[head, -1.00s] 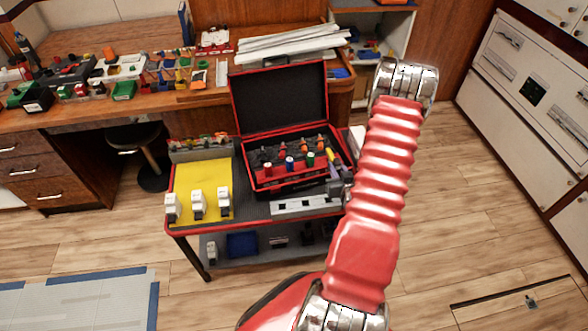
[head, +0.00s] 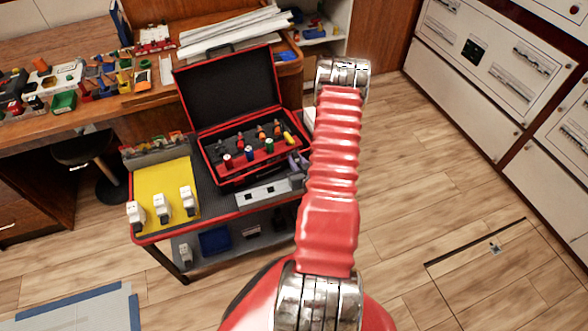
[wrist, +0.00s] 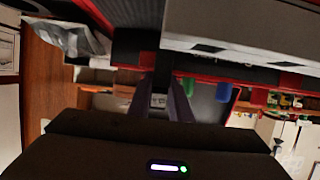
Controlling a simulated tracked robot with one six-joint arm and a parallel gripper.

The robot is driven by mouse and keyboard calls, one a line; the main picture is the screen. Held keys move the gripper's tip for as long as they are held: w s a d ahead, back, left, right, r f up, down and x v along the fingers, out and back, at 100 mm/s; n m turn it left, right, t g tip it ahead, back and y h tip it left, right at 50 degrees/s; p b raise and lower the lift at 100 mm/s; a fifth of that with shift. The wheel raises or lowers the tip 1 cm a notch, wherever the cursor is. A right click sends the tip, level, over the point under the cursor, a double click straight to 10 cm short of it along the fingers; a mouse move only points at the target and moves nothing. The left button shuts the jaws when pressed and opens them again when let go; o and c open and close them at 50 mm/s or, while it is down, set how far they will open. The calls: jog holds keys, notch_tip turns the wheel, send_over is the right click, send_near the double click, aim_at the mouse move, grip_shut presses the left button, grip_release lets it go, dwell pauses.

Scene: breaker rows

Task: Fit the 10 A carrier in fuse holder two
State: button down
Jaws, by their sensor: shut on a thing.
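My gripper (head: 298,164) is partly hidden behind my red arm, at the right end of the cart top. In the wrist view my two fingers (wrist: 166,100) are closed on a small greyish piece (wrist: 158,101). Most of it is hidden, and I cannot read a rating on it. A pale grey strip with dark square openings (head: 262,193) lies at the cart's front edge, just left of the gripper. Three white upright pieces (head: 161,206) stand along the front of a yellow mat (head: 165,182). I cannot tell which thing is fuse holder two.
An open black and red toolbox (head: 236,179) with coloured-handled tools stands on the cart behind the strip. A cluttered wooden bench (head: 120,112) is behind. White panels (head: 490,62) line the right wall. The floor (head: 400,170) right of my arm is clear.

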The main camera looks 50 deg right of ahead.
jog(key=shift+f, duration=0.1)
jog(key=shift+f, duration=2)
jog(key=shift+f, duration=0.1)
jog(key=c, duration=1.6)
grip_release()
jog(key=shift+s, duration=0.1)
jog(key=v, duration=1.2)
